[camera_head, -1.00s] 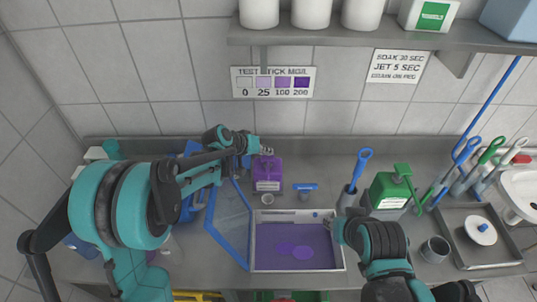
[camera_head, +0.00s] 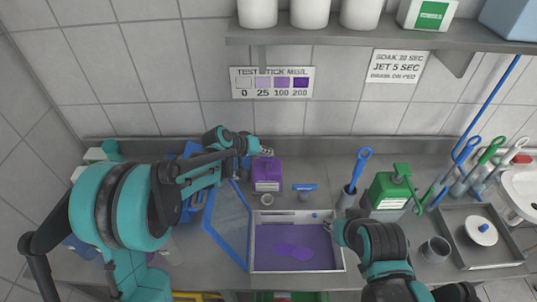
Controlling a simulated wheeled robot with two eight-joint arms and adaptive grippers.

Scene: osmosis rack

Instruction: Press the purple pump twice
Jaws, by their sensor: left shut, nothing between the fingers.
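The purple pump bottle (camera_head: 267,176) stands upright on the counter near the back wall, with a pale label on its front. My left gripper (camera_head: 266,152) is shut with nothing in it, over the top of the purple bottle. It hides the pump head, so I cannot tell whether it touches or presses it. My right gripper (camera_head: 329,225) is at the right edge of the purple-bottomed tray; its fingers are small and partly hidden by the arm.
The tray (camera_head: 258,265) holds purple liquid. A small cup (camera_head: 267,199) and a blue-topped tool (camera_head: 305,191) stand between bottle and tray. A green bottle (camera_head: 390,192) and a holder with a blue brush (camera_head: 362,160) stand right. A shelf (camera_head: 380,35) overhangs the back.

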